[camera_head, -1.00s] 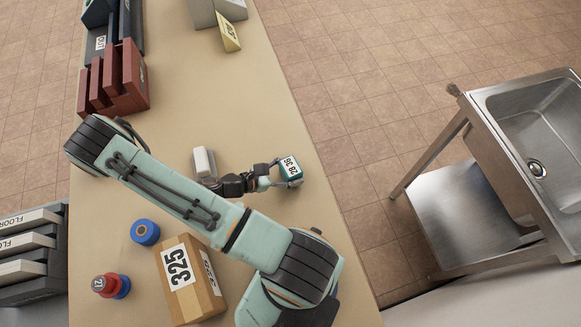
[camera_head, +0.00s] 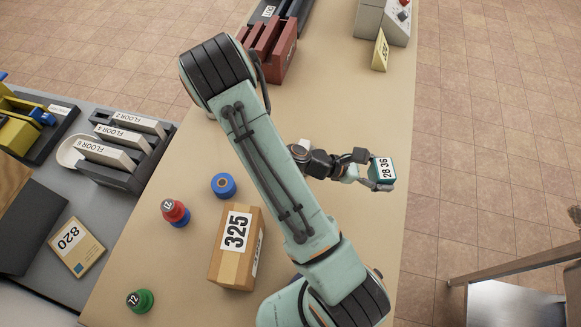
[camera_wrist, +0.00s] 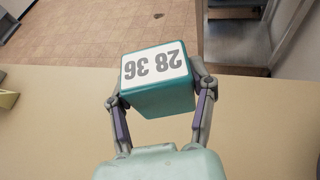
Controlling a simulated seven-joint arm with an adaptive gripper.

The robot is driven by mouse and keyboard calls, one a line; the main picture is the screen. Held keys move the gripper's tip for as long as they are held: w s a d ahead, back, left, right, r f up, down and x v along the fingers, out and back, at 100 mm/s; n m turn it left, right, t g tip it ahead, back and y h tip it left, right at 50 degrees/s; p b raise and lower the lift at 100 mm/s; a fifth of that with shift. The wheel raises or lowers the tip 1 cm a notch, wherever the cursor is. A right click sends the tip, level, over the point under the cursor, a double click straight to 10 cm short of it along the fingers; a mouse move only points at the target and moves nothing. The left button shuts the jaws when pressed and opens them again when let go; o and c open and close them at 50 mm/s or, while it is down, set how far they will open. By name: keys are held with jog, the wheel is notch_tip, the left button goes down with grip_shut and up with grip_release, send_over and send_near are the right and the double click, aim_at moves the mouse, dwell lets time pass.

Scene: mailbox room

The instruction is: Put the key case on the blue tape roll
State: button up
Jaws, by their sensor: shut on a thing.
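The key case is a small teal box (camera_head: 381,168) with a white label reading "28 36". My gripper (camera_head: 377,176) is shut on it near the table's right edge. In the wrist view the key case (camera_wrist: 158,92) sits between my two fingers, which press on its sides; whether it touches the table is unclear. The blue tape roll (camera_head: 224,185) lies flat on the table, left of my arm, with its ring opening up and nothing on it. The key case is well to the right of it.
A green roll (camera_head: 140,301) is at the front left. Dark red file holders (camera_head: 272,50) stand farther back.

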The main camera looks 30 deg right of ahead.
jog(key=w+a+n+t+h, duration=0.1)
jog(key=w+a+n+t, duration=0.45)
jog(key=w, duration=0.55)
notch_tip(320, 180, up, 2)
jog(key=n+t+y, duration=0.3)
jog(key=n+t, duration=0.6)
jog(key=t, duration=0.1)
send_over(222, 183)
jog(key=shift+y, duration=0.3)
notch_tip(222, 183, down, 7)
jog(key=shift+r, duration=0.15)
jog(key=shift+f, duration=0.45)
jog(key=o, duration=1.2)
jog(key=shift+f, duration=0.15)
